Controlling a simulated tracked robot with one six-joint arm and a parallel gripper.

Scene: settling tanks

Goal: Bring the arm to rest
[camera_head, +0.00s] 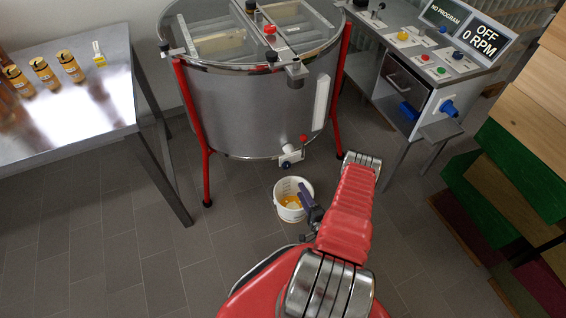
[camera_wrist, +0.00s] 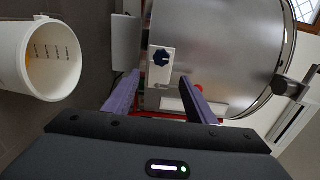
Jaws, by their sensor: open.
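My gripper (camera_wrist: 160,95) is open in the wrist view, its two purple-grey fingers apart with nothing between them. Beyond the fingers are the metal drum's wall and a white valve block with a dark blue knob (camera_wrist: 161,57). In the head view my red arm reaches forward from the bottom, and my gripper (camera_head: 307,198) shows at its far end, beside and partly in front of a white bucket (camera_head: 282,208). The bucket holds something yellow-orange. The bucket also shows at the left of the wrist view (camera_wrist: 66,62).
A steel drum (camera_head: 250,110) on red legs stands ahead, with a red-handled valve (camera_head: 292,152) low on its front. A steel table (camera_head: 100,112) with several amber jars is at left. A control desk (camera_head: 436,62) reads OFF, 0 RPM. Stacked wooden boxes (camera_head: 520,120) stand right. Floor at lower left is clear.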

